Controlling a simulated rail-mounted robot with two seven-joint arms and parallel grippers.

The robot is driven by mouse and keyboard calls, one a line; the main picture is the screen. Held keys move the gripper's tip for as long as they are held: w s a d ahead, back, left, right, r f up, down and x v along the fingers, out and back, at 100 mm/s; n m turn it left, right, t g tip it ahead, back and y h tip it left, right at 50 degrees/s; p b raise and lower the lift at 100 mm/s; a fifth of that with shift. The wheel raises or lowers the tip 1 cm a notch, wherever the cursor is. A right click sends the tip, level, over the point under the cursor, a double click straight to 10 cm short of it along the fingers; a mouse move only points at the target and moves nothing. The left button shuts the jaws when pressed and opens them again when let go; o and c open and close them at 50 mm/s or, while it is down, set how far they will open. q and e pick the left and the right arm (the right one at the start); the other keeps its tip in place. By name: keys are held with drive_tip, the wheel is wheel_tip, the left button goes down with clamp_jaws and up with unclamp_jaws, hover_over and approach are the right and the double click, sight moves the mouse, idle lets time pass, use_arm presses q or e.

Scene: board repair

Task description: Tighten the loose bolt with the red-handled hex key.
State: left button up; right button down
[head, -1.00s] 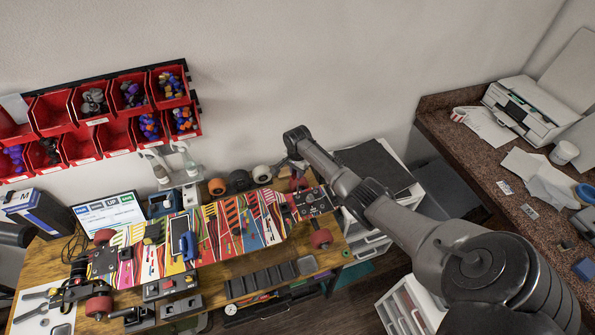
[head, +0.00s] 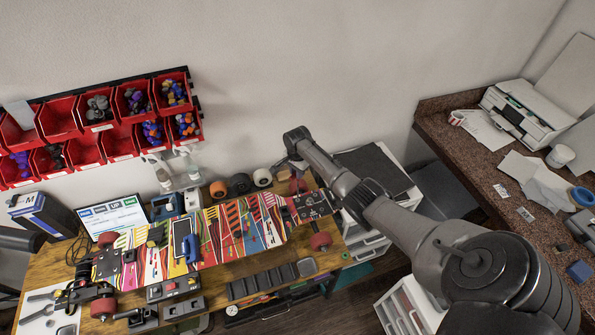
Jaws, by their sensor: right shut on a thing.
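A skateboard (head: 237,228) with a bright striped deck lies upside down on the wooden bench, its trucks and red wheels upward. My right gripper (head: 296,168) points down at the far side of the board's right truck (head: 313,204). It is shut on a slim thing, taken as the red-handled hex key, mostly hidden by my wrist. A red patch (head: 298,186) shows just below it; whether this is the handle or a wheel I cannot tell. The loose bolt is too small to make out. The left truck (head: 107,265) is clear of my right arm. My left gripper is not seen.
Red parts bins (head: 99,109) hang on the wall. Spray bottles (head: 163,179) and loose wheels (head: 239,184) stand behind the board. A dark tray (head: 262,282) and small boxes lie in front. A white drawer unit (head: 366,244) stands right of the bench.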

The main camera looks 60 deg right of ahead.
drive_tip(key=shift+r, duration=1.4)
drive_tip(key=shift+r, duration=2.9)
